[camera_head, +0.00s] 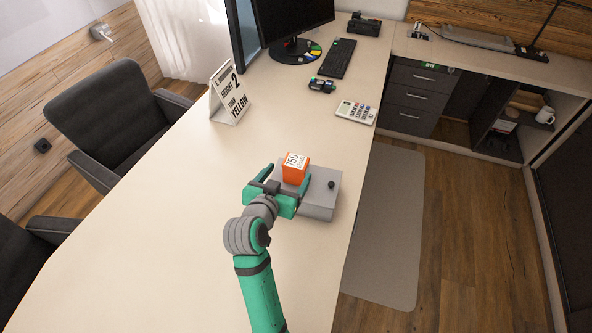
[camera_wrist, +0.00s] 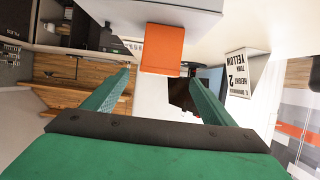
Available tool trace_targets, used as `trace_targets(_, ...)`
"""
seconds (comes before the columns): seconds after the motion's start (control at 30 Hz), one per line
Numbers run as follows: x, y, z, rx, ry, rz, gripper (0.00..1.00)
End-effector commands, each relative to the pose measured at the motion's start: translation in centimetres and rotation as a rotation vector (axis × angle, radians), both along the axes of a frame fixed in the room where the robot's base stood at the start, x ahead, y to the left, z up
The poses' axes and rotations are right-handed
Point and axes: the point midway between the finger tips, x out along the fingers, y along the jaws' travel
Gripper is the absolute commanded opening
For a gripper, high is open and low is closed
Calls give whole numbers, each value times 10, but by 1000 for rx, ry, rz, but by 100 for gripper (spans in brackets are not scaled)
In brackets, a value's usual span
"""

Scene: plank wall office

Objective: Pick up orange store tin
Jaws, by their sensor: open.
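The orange store tin (camera_head: 296,174), a small box-like tin with a white label reading 150, stands on a grey box (camera_head: 319,204) on the desk. In the wrist view the tin (camera_wrist: 162,50) shows its plain orange side, against the pale grey box (camera_wrist: 185,14) at the top. My green gripper (camera_head: 286,187) is open and empty at the near side of the tin. In the wrist view the gripper (camera_wrist: 158,77) has its fingers spread wider than the tin. The tin is in line with the gap, at or just beyond the fingertips; contact cannot be told.
A dark round knob (camera_head: 331,185) is on the grey box, right of the tin. A folded sign (camera_head: 229,97), a calculator (camera_head: 356,112), a small dark item (camera_head: 322,86), a keyboard (camera_head: 337,58) and a monitor (camera_head: 293,20) stand farther back. The desk's left side is clear.

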Motion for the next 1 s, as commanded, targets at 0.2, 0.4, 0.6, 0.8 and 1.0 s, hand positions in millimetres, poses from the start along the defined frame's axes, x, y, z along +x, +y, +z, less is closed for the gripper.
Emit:
trace_targets(0.2, 20, -7, -8, -1, -1, -1, 78)
trace_targets(0.4, 34, -13, -11, -1, -1, -2, 78)
trace_targets(0.6, 60, -21, -17, -1, 0, -2, 78)
trace_targets(0.8, 70, -24, -22, -1, 0, -1, 78)
trace_targets(1.0, 70, -24, -22, -1, -1, 0, 76)
